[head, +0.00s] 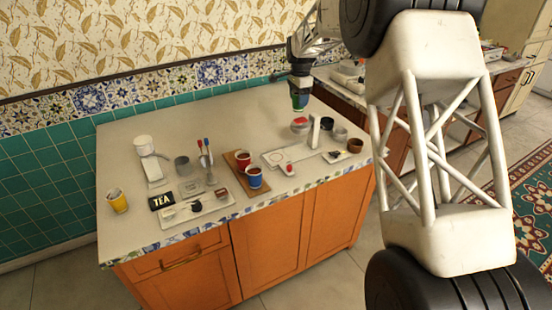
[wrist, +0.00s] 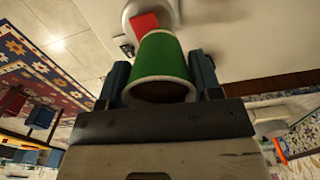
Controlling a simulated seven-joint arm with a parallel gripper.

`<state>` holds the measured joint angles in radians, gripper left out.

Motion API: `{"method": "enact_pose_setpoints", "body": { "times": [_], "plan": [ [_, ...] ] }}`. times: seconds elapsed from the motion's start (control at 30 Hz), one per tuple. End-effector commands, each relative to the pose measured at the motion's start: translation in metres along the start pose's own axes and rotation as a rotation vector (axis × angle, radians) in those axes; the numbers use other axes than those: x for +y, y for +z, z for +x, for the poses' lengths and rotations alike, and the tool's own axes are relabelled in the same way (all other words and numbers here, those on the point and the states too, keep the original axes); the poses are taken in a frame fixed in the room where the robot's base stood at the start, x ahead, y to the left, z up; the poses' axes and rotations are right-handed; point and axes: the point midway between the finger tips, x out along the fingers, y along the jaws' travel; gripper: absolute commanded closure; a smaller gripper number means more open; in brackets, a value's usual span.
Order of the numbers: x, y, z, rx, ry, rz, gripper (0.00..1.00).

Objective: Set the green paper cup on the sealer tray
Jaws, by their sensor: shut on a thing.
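My gripper (head: 299,84) is shut on the green paper cup (head: 299,102), above the far right part of the counter. In the wrist view the green cup (wrist: 163,58) sits between the two dark blue fingers. A round white thing with a red top (head: 300,124) is below the cup; a white shape with a red patch (wrist: 145,22) shows beyond the cup in the wrist view. A flat white tray (head: 268,159) with an upright white post (head: 314,131) and a small red item lies nearer the front. I cannot tell for sure which part is the sealer tray.
A brown board (head: 237,168) holds a red cup (head: 243,159) and a blue cup (head: 254,178). A tea tray (head: 221,201) and yellow cup (head: 117,201) are at left. The back of the counter (head: 215,118) is clear.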

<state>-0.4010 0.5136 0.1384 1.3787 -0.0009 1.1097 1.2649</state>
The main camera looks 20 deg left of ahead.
Motion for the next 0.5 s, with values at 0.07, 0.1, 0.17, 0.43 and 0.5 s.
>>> {"method": "enact_pose_setpoints", "body": {
  "times": [0.07,0.1,0.17,0.43,0.5],
  "plan": [
    [0.011,-0.028,-0.004,0.000,0.000,0.003,0.51],
    [0.017,-0.040,-0.005,0.000,0.000,0.002,0.51],
    [0.026,-0.058,-0.005,0.000,0.000,-0.004,0.51],
    [0.073,-0.135,0.019,-0.001,0.002,-0.076,0.51],
    [0.088,-0.153,0.032,-0.001,0.003,-0.108,0.51]
  ]
}}
